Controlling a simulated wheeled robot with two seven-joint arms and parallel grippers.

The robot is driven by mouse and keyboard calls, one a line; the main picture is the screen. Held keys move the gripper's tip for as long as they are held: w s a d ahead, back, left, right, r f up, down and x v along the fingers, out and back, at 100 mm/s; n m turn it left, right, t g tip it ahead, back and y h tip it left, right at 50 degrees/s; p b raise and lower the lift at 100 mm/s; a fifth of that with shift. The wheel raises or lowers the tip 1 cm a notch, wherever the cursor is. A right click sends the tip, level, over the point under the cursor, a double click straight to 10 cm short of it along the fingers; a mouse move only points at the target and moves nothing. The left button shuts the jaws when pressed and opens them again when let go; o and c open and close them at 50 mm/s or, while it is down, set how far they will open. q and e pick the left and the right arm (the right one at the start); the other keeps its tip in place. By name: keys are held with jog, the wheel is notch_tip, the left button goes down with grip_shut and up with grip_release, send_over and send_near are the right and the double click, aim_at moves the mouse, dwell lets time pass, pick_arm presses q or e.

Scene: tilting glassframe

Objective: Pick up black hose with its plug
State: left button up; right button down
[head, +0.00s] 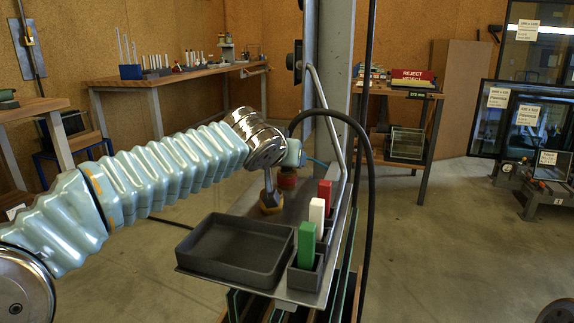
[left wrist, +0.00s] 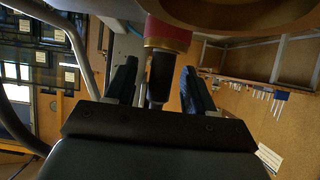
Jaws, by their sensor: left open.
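The black hose (head: 369,150) arches up from behind my left wrist and hangs down past the right side of the metal shelf in the head view. In the left wrist view, a black cylindrical end (left wrist: 161,76), apparently the plug, sits below a red collar (left wrist: 166,36). My left gripper (left wrist: 159,82) is open, with one dark finger on each side of the black end. Gaps show on both sides of it. In the head view my left arm hides the fingertips. A red part (head: 287,180) shows just under the wrist. My right gripper is out of view.
A dark empty tray (head: 234,250) stands on the metal shelf (head: 192,268). Beside it, green (head: 306,244), white (head: 316,215) and red (head: 324,192) blocks stand in small bins. A steel post (head: 330,80) and bent rail rise close behind. A yellow part (head: 270,203) is below the wrist.

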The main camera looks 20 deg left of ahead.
pick_arm(q)
grip_shut()
dwell(0.3)
